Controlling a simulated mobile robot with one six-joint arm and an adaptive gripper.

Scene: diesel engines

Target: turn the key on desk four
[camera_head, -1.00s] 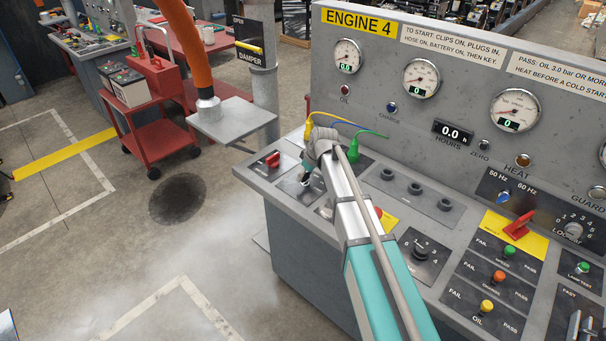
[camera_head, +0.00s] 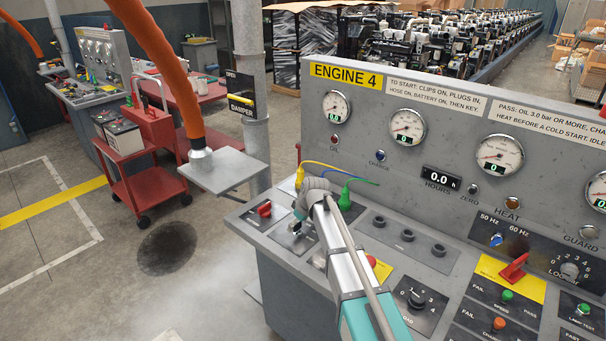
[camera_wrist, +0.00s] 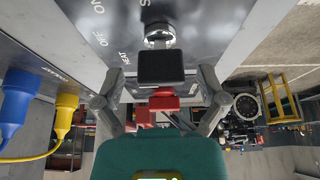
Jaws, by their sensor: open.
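Desk four (camera_head: 300,262) carries the yellow ENGINE 4 label (camera_head: 346,76). In the wrist view the key's black head (camera_wrist: 161,68) stands out from a silver lock ring (camera_wrist: 160,36) on a dark plate marked OFF, ON and HEAT. My gripper (camera_wrist: 162,78) is open, with one finger on each side of the key head and a gap at both sides. In the head view my gripper (camera_head: 299,228) is low over the desk's left part, and it hides the key there.
A red switch (camera_head: 264,209) sits left of my gripper. Yellow and green plugs with cables (camera_head: 345,194) stand close behind it. A red emergency button (camera_head: 371,262) is to the right. A flat grey plate (camera_head: 222,173) under an orange hose (camera_head: 178,85) is beyond the desk's left end.

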